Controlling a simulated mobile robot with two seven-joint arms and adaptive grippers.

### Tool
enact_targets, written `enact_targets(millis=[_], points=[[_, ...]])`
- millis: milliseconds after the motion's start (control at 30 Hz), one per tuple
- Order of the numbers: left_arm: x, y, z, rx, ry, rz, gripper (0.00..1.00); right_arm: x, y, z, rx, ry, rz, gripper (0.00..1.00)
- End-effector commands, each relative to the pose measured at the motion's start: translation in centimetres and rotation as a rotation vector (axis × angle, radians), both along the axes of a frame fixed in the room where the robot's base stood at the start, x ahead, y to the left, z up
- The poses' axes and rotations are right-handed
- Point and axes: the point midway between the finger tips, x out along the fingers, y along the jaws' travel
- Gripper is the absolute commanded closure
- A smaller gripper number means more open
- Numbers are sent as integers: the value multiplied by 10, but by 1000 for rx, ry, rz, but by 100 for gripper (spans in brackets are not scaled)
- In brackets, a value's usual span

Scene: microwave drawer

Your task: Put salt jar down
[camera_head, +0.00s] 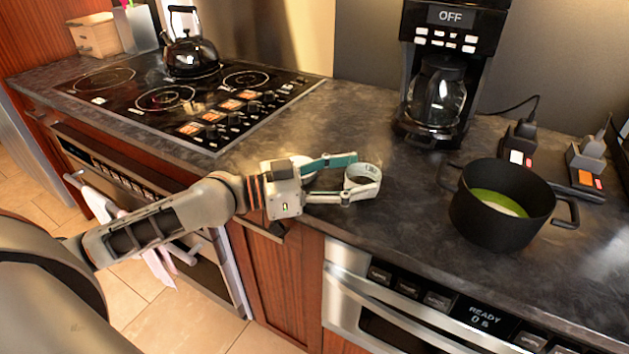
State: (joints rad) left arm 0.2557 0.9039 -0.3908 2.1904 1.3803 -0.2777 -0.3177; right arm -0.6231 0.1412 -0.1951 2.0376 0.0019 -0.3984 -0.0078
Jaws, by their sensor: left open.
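My left gripper (357,174) is open low over the dark countertop (400,215), between the stove and the black pot. One finger has a teal inner pad; the other finger lies nearer the counter's front edge. A small whitish round thing (362,172) shows at the fingertips. It may be the salt jar, but I cannot tell it clearly from the finger. Another pale rounded shape (270,165) shows partly behind the gripper's body, mostly hidden. My right gripper is not in view.
A coffee maker (440,85) stands behind, and a black pot (503,215) with green and white contents stands to the right. A kettle (191,50) sits on the stovetop (185,105) at left. The microwave drawer (420,310) is below the counter. Clear counter lies before the coffee maker.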

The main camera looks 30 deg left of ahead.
Motion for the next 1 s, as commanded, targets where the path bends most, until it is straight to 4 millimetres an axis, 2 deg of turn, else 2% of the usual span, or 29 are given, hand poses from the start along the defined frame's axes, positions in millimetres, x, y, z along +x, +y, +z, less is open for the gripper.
enact_targets(millis=[33,200,400,700,967,1000], points=[[-5,6,-6,5,6,0,41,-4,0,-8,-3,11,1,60],[-18,21,-8,5,9,0,41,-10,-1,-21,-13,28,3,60],[-33,32,-8,5,12,-5,41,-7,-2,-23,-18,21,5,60],[-42,56,-8,10,8,22,41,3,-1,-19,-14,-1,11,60],[-53,53,-6,5,10,-7,41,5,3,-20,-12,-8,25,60],[-55,57,3,2,1,2,41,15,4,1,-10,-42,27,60]])
